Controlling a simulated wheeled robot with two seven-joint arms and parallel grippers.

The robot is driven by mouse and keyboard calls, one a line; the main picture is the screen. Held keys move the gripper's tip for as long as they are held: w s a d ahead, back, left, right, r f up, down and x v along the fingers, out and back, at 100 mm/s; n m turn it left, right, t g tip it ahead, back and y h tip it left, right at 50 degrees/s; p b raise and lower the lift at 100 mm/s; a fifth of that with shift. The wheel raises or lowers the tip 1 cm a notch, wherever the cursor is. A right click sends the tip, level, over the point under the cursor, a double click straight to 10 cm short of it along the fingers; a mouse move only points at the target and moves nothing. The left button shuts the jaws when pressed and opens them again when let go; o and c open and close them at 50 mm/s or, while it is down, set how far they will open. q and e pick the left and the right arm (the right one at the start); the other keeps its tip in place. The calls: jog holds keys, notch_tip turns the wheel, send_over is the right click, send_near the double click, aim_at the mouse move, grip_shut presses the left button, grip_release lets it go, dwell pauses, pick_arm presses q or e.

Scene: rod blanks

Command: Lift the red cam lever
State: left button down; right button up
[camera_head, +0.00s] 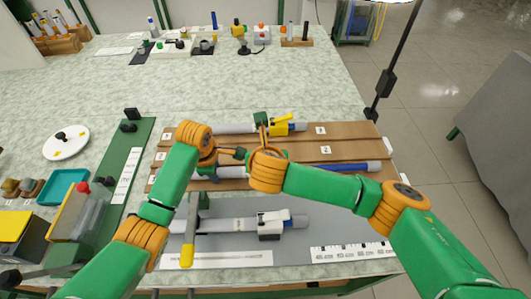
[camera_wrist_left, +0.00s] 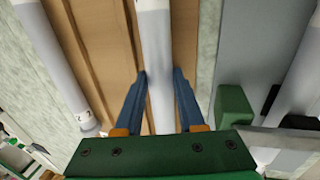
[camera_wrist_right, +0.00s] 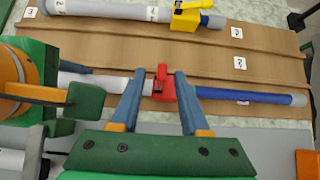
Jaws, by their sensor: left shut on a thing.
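The red cam lever (camera_wrist_right: 162,72) stands up from a red clamp block (camera_wrist_right: 162,91) on a rod in the right wrist view; in the head view my right arm hides it. The rod is grey (camera_wrist_left: 157,50) on one side of the block and blue (camera_wrist_right: 245,95) on the other. My left gripper (camera_wrist_left: 160,82) is shut on the grey part. My right gripper (camera_wrist_right: 159,78) is open, its fingers at either side of the red lever and block in the picture; I cannot tell whether they touch.
A yellow clamp (camera_head: 283,126) sits on another rod in the farther groove of the brown board (camera_head: 365,137). A white clamp (camera_head: 270,224) on a pale rod lies on the grey mat (camera_head: 335,225) in front. A green strip (camera_head: 120,190) and teal tray (camera_head: 64,187) lie left.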

jog(key=v, duration=1.2)
pick_arm(q)
jog(key=shift+c, duration=2.2)
grip_release()
jog(key=shift+r, duration=0.1)
